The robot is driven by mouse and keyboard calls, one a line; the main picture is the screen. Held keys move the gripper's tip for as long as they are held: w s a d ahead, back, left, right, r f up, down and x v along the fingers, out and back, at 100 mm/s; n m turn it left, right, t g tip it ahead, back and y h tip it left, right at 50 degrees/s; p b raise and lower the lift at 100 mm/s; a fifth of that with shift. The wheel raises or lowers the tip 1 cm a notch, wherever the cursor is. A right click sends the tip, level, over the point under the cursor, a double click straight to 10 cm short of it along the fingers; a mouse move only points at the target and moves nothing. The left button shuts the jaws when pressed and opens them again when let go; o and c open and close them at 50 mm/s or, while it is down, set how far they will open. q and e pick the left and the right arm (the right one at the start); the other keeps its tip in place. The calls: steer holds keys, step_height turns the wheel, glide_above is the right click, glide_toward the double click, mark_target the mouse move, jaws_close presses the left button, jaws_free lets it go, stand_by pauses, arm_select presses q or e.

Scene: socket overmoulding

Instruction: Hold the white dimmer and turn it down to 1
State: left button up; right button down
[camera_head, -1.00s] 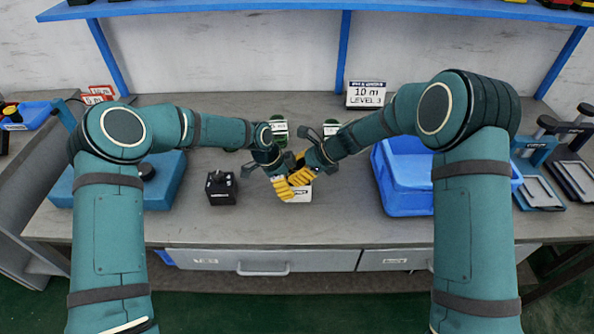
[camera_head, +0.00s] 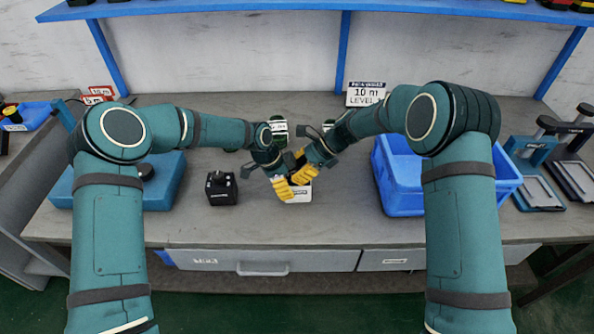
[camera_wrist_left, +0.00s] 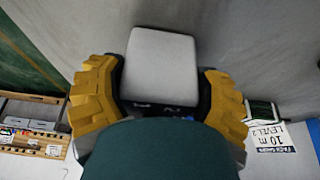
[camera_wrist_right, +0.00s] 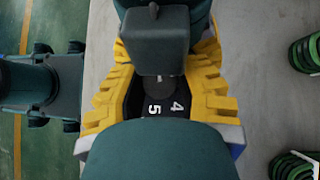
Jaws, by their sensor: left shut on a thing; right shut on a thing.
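The white dimmer (camera_head: 298,195) is at the middle of the bench, partly hidden by both grippers in the head view. My left gripper (camera_head: 282,188) is shut on its body; the left wrist view shows the pale body (camera_wrist_left: 162,65) between the yellow fingers. My right gripper (camera_head: 304,170) is at the dimmer's top. In the right wrist view its yellow fingers are closed around the round dark knob (camera_wrist_right: 160,88), mostly hidden. The dark dial beside it shows the numbers 4 and 5 (camera_wrist_right: 165,108). The knob's pointer setting cannot be read.
A black dimmer (camera_head: 221,188) stands to the left on the bench. A blue box (camera_head: 166,185) lies further left. An open blue bin (camera_head: 400,195) is at the right. A sign (camera_head: 366,94) reading 10 m, LEVEL stands behind. Green coils (camera_head: 278,128) lie behind the grippers.

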steer(key=c, duration=0.6)
jaws_free()
steer(key=shift+a, duration=0.1)
steer(key=v, duration=1.2)
